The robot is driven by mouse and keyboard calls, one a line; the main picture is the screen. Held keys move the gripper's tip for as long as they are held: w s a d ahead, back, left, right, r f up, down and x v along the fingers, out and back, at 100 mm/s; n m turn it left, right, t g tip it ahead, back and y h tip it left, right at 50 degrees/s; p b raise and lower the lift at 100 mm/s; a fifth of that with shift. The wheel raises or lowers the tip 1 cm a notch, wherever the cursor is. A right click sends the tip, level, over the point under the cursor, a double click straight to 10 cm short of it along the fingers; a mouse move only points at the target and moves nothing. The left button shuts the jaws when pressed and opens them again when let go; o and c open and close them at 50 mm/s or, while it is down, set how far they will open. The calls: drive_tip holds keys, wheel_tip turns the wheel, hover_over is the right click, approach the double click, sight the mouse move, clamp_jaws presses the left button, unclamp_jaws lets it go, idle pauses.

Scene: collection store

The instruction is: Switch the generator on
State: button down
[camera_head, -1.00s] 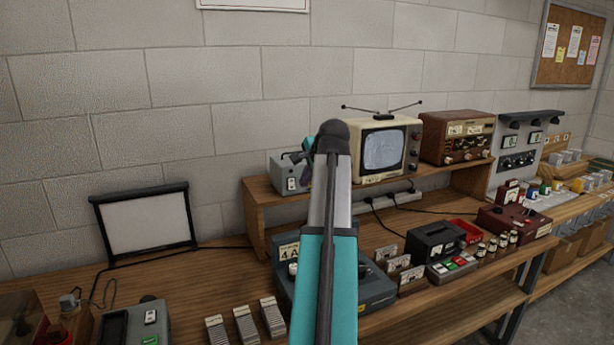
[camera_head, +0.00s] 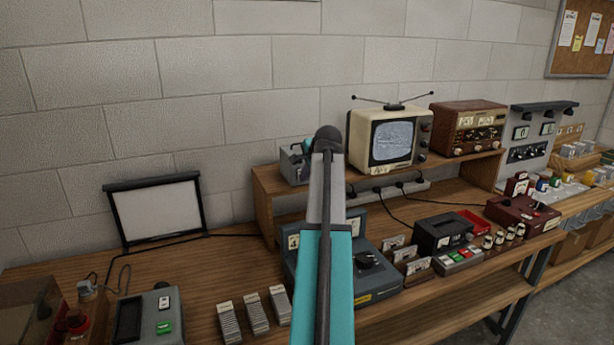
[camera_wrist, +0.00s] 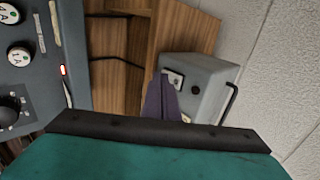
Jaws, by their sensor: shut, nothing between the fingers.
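No readable label marks the generator. A small grey box (camera_head: 294,166) with a carrying handle stands on the left end of the raised shelf, partly hidden behind my arm. In the wrist view the grey box (camera_wrist: 208,85) shows small switch-like fittings on its face. My gripper (camera_wrist: 161,98) is shut and empty, with its dark fingers overlapping that face; I cannot tell whether they touch it. A larger blue-grey console (camera_head: 375,283) with dials and a black knob sits on the bench below. In the wrist view it has a small red light.
An old television (camera_head: 388,140) and a brown radio (camera_head: 468,128) stand along the shelf. A power strip (camera_head: 390,190) lies under it. A black device (camera_head: 443,235), a red box (camera_head: 522,214) and card holders (camera_head: 256,315) crowd the bench. A framed white panel (camera_head: 158,211) stands left.

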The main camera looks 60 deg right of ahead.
drive_tip(key=shift+w+f+b, duration=0.1)
drive_tip(key=shift+f+b, duration=0.15)
drive_tip(key=shift+b, duration=0.1)
drive_tip(key=shift+w+d+t+h+b, duration=0.15)
drive_tip(key=shift+t+h+b, duration=0.4)
drive_tip(key=shift+b, duration=0.4)
drive_tip(key=shift+f, duration=0.1)
